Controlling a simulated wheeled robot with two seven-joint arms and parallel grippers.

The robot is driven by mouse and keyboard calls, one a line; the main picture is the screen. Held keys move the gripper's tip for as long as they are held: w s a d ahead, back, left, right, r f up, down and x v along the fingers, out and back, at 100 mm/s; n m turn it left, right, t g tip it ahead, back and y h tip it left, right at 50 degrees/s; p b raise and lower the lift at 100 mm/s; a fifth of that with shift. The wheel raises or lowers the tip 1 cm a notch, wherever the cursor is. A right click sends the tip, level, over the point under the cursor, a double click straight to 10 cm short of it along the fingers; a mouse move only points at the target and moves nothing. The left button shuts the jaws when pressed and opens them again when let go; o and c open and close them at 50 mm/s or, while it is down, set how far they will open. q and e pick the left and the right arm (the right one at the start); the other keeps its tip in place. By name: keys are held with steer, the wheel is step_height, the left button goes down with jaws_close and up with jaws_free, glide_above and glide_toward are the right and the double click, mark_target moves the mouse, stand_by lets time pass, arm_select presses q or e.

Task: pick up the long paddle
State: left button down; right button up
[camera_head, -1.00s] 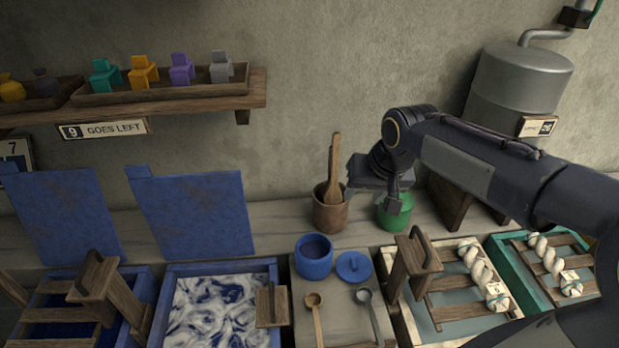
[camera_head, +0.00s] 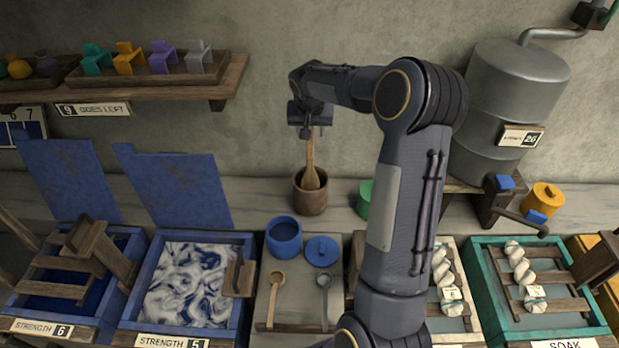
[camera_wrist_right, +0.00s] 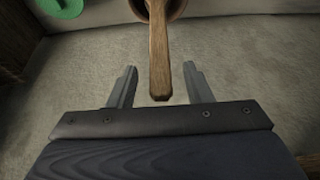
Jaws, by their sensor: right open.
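The long wooden paddle (camera_head: 310,165) stands in a brown pot (camera_head: 311,202) at the back of the bench. Its upper end is hidden behind my right gripper (camera_head: 308,130) in the head view. In the right wrist view the paddle's handle (camera_wrist_right: 159,50) runs between the two fingers of my right gripper (camera_wrist_right: 158,72). These fingers are open, with a gap on each side of the handle. The pot's rim (camera_wrist_right: 180,10) shows at the top of that view. My left gripper is not in view.
A green pot (camera_head: 364,199) stands right of the brown pot, partly behind my right arm. A blue pot (camera_head: 284,240), a blue lid (camera_head: 322,251) and two ladles lie in front. A wooden shelf (camera_head: 150,103) and a metal tank (camera_head: 510,100) flank the wall.

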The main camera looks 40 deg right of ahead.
steer(key=shift+x, duration=1.2)
jaws_close()
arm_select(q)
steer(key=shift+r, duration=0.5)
arm_select(e)
steer(key=shift+r, duration=0.1)
